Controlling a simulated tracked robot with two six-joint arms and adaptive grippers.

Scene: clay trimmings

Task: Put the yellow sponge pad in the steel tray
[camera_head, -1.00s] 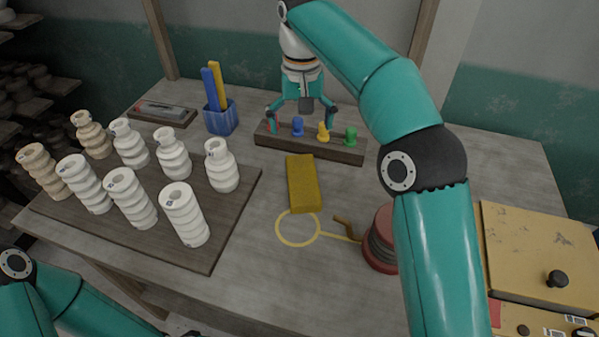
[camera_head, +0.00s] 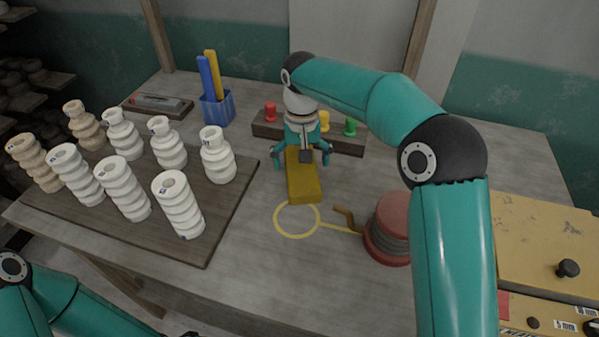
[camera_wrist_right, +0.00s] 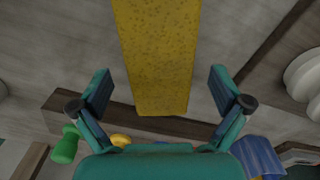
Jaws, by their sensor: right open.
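The yellow sponge pad (camera_head: 306,190) lies flat on the grey table, its long side running away from me. My right gripper (camera_head: 302,161) is open over its far end, with one finger on each side. In the right wrist view the pad (camera_wrist_right: 158,50) runs from the top edge down between the open fingers (camera_wrist_right: 160,88), with gaps on both sides. I cannot make out a clear steel tray. A low brown-rimmed tray (camera_head: 133,108) with a grey metallic piece in it lies at the back left. My left arm shows at the lower left, its gripper out of view.
A wooden rack (camera_head: 268,131) with coloured pegs stands just behind the gripper. A board (camera_head: 225,208) with several pale ribbed bottles fills the left. A blue cup (camera_head: 217,108) stands behind. A yellow ring (camera_head: 277,228) and red reel (camera_head: 393,213) lie nearer; a yellow box (camera_head: 540,235) is at right.

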